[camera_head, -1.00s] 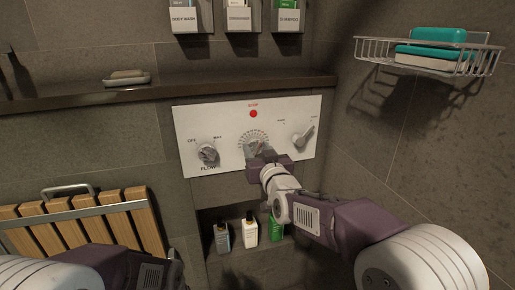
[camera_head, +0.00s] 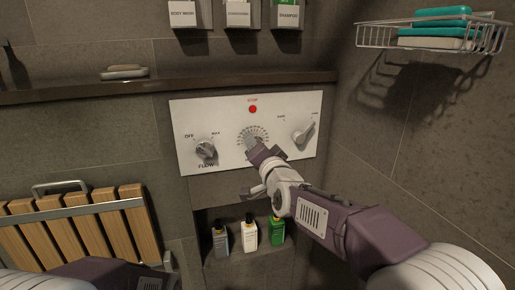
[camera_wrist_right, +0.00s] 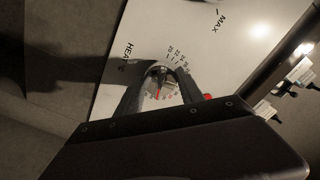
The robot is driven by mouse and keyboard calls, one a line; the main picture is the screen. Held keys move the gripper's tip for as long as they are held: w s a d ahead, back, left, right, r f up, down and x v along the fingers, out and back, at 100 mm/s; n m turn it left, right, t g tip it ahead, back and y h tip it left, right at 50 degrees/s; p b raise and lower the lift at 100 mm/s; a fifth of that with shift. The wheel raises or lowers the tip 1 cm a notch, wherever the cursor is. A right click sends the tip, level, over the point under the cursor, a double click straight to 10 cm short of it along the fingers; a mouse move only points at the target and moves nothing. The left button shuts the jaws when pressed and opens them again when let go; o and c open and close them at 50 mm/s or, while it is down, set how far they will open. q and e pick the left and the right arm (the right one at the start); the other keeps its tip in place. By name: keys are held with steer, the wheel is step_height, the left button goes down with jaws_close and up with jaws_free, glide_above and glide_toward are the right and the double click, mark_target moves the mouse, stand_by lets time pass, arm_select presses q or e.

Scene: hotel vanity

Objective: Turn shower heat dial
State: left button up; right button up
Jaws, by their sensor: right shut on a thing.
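The shower heat dial (camera_wrist_right: 160,88) sits in the middle of a white control panel (camera_head: 226,116), inside a ring of printed numbers. In the head view my right gripper (camera_head: 256,147) covers most of the dial. In the right wrist view its two fingers (camera_wrist_right: 162,77) are closed around the dial's knob from both sides. A small red mark shows on the dial between the fingers. Only part of my left arm shows at the bottom left; its gripper is out of the picture.
A flow dial (camera_head: 206,150) is left of the heat dial, a lever knob (camera_head: 304,133) right, and a red stop button (camera_head: 253,109) above. Several bottles (camera_head: 249,232) stand in the niche below. A wooden slatted seat (camera_head: 75,230) and a wire soap basket (camera_head: 430,38) flank the panel.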

steer(key=shift+a+m, duration=0.1)
steer(key=shift+m, duration=0.4)
steer(key=shift+r+b, duration=0.1)
steer(key=shift+b, duration=0.2)
steer(key=o, duration=1.4)
steer(key=shift+s+a, duration=0.1)
steer(key=shift+a, duration=0.05)
steer(key=p+v, duration=0.2)
steer(key=v, duration=0.7)
steer(key=shift+s+d+r, duration=0.1)
steer(key=shift+d+r, duration=0.05)
steer(key=shift+d, duration=0.05)
